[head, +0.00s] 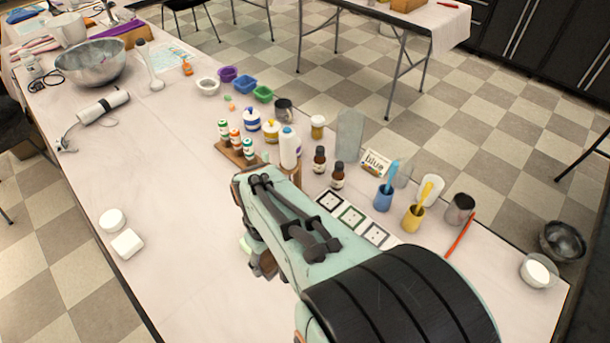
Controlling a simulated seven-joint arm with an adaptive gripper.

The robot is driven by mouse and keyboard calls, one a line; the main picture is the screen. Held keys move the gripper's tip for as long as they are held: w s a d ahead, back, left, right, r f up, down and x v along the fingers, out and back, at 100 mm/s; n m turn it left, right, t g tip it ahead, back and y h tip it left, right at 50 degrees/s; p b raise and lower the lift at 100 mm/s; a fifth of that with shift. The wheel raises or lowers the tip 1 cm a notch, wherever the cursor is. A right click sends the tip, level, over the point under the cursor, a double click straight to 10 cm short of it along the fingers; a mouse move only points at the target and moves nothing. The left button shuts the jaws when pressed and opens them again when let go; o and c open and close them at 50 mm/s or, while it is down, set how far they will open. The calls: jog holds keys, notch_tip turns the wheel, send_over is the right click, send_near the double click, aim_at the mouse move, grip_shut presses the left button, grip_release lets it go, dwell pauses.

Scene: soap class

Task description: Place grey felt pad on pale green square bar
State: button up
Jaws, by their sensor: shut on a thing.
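My gripper (264,262) is low over the table, largely hidden behind my own arm. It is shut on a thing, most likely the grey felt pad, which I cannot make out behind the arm. A small pale green patch (245,244) shows just left of the gripper, partly covered. It may be the pale green square bar, but I cannot tell for sure. Whether the gripper or its load touches it is hidden.
Two white pieces, one round (112,220) and one square (127,243), lie at left. Bottles on a wooden rack (231,152), brown bottles (319,160), cups (383,198) and framed cards (352,217) crowd behind and right of my arm.

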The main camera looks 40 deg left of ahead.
jog(key=w+a+f, duration=0.1)
jog(key=a+f, duration=0.2)
jog(key=a, duration=0.1)
jog(key=w+a+f, duration=0.2)
jog(key=a+f, duration=0.1)
jog(key=a, duration=0.1)
jog(key=w+a+f, duration=0.1)
jog(key=a+f, duration=0.2)
jog(key=a, duration=0.1)
jog(key=shift+w+a+f, duration=0.1)
jog(key=shift+w+f, duration=0.1)
jog(key=shift+w, duration=0.05)
jog(key=shift+a+f, duration=0.15)
jog(key=shift+f, duration=1.5)
jog(key=shift+f, duration=0.1)
jog(key=o, duration=1.1)
jog(key=shift+o, duration=0.2)
